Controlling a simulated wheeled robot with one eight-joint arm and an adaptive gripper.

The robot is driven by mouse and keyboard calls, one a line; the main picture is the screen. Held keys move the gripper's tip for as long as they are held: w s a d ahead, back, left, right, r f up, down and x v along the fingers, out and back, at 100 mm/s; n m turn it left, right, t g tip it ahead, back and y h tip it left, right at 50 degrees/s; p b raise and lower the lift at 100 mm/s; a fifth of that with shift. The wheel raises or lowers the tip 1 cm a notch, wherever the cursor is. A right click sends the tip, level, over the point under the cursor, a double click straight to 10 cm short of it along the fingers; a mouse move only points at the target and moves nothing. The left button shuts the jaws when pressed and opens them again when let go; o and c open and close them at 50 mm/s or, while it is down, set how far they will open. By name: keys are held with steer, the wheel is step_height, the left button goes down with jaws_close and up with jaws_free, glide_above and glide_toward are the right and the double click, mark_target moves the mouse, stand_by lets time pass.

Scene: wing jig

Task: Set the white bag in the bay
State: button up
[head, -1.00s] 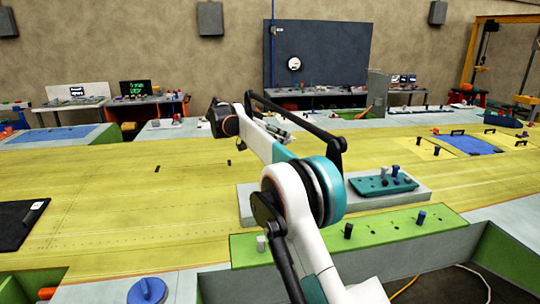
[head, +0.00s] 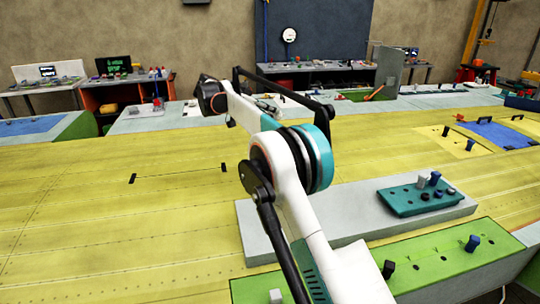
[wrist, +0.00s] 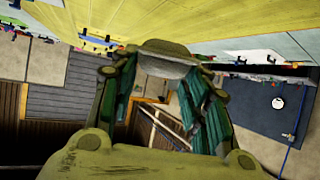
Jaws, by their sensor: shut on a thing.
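In the wrist view my gripper (wrist: 163,72) has its two dark green fingers reaching up the picture, with their tips closed on a pale grey, rounded thing. It looks like the white bag (wrist: 165,68); only a short, wide part of it shows, in shade. It is held off the yellow surface, which fills the top of that view. In the head view my arm reaches away over the yellow wing, and the gripper and its load are not clearly seen. I cannot tell which place is the bay.
The yellow wing panel (head: 80,200) is broad and mostly clear. A teal tray (head: 400,203) with knobs sits on a grey slab (head: 345,222) at right. A green rail (head: 440,262) with pegs runs in front. Benches (head: 120,95) and a dark board (head: 330,35) stand at the back.

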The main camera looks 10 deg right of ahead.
step_height(320, 180, down, 18)
steer(key=shift+r+b, duration=0.25)
steer(key=shift+b, duration=1)
steer(key=shift+f, duration=0.15)
steer(key=o, duration=1.1)
